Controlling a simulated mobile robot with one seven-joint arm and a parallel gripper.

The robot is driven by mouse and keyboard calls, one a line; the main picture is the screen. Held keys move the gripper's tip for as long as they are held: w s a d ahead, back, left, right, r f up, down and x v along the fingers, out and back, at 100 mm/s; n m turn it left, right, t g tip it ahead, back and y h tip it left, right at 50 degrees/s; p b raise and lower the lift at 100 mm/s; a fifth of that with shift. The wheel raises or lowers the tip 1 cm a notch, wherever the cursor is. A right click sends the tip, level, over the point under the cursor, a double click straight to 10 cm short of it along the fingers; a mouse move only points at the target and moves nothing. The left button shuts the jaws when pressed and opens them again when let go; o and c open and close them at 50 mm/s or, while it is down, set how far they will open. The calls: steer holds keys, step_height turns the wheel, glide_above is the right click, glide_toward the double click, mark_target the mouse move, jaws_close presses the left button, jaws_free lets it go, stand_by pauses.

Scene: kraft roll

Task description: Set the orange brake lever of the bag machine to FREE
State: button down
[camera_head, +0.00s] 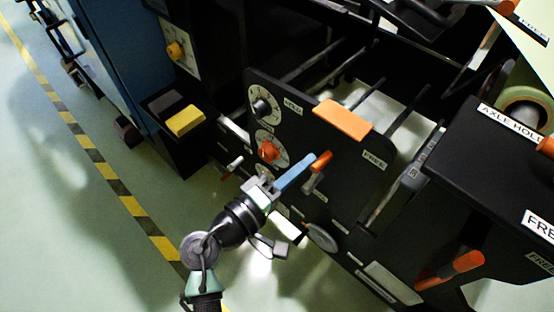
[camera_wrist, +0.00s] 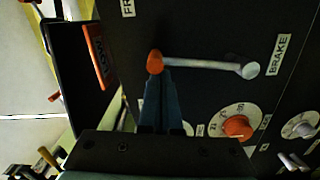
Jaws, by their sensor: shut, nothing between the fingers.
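The brake lever is a pale rod with an orange knob (camera_head: 320,161) on the black panel (camera_head: 345,165) of the machine. In the wrist view the knob (camera_wrist: 154,62) is at the left end of the rod (camera_wrist: 205,66), and the pivot (camera_wrist: 250,69) is at the right. A BRAKE label (camera_wrist: 279,55) is beyond the pivot. The FREE label (camera_head: 374,157) is to the right of the knob in the head view; only part of it shows in the wrist view. My gripper (camera_head: 312,157) is shut and empty, its blue fingertips beside the knob. I cannot tell if they touch.
An orange dial (camera_head: 268,150) and a black dial (camera_head: 262,105) are on the same panel, left of the lever. An orange block (camera_head: 343,120) is on the panel's top edge. Another orange lever (camera_head: 450,270) is on the black unit at right. Open floor (camera_head: 60,200) is at left.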

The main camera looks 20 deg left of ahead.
steer(key=shift+s+d+f+m+b, duration=0.2)
steer(key=shift+s+d+m+b, duration=0.1)
steer(key=shift+d+m+b, duration=0.55)
steer(key=shift+s+d+f+m+b, duration=0.3)
steer(key=shift+d+m+b, duration=0.3)
steer(key=shift+d+m, duration=0.3)
steer(key=shift+s+d+f+m+b, duration=0.15)
steer(key=shift+s+d+m+b, duration=0.15)
steer(key=shift+d+m+b, duration=0.55)
steer(key=shift+a+r, duration=0.1)
